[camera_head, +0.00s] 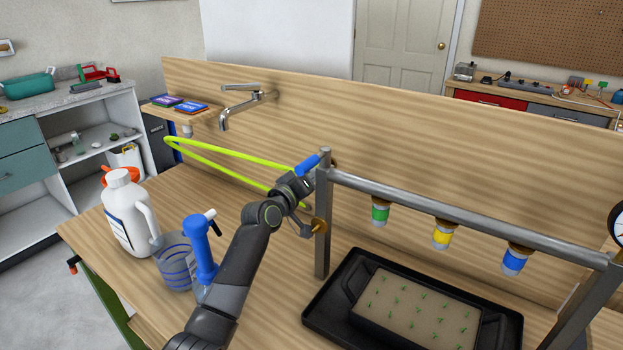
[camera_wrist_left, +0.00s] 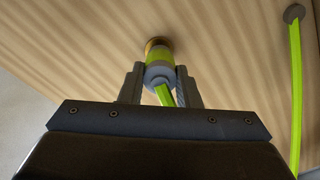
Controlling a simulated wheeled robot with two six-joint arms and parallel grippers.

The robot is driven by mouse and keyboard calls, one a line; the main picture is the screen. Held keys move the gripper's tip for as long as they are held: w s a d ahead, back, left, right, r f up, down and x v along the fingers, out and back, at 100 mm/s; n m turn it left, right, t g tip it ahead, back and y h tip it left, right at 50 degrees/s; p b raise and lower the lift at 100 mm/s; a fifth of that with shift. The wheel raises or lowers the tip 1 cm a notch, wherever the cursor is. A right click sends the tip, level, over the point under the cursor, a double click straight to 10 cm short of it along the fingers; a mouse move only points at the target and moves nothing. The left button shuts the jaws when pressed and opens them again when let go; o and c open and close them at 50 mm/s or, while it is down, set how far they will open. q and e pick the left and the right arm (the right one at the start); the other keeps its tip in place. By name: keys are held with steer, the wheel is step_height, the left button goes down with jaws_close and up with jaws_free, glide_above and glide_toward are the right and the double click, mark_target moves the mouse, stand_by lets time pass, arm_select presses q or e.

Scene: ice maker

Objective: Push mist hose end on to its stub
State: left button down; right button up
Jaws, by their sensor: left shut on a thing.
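My left gripper (camera_wrist_left: 160,76) is shut on the mist hose end (camera_wrist_left: 158,60), a grey collar with a yellow-green band. Its hose drops away between the fingers. A brass stub (camera_wrist_left: 158,43) shows directly beyond the hose end, in line with it; whether they are fully seated I cannot tell. The yellow-green hose (camera_head: 215,152) loops left behind the arm. The held end is mostly hidden there. My right gripper is not in view.
A grey frame (camera_head: 425,205) carries green, yellow and blue nozzles above a black tray (camera_head: 330,318) of seedlings. A white jug (camera_head: 122,215), a clear measuring jug (camera_head: 175,268) and a blue spray bottle (camera_head: 203,255) stand left of my arm. A tap (camera_head: 240,105) is behind.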

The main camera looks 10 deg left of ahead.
arm_select(q)
steer(key=shift+w+d+r, duration=0.1)
steer(key=shift+r, duration=0.1)
steer(key=shift+r, duration=0.1)
stand_by(0.4)
steer(key=shift+s+f+p, duration=0.25)
steer(key=shift+s+p, duration=0.15)
steer(key=shift+s, duration=0.15)
steer(key=shift+a, duration=0.2)
stand_by(0.5)
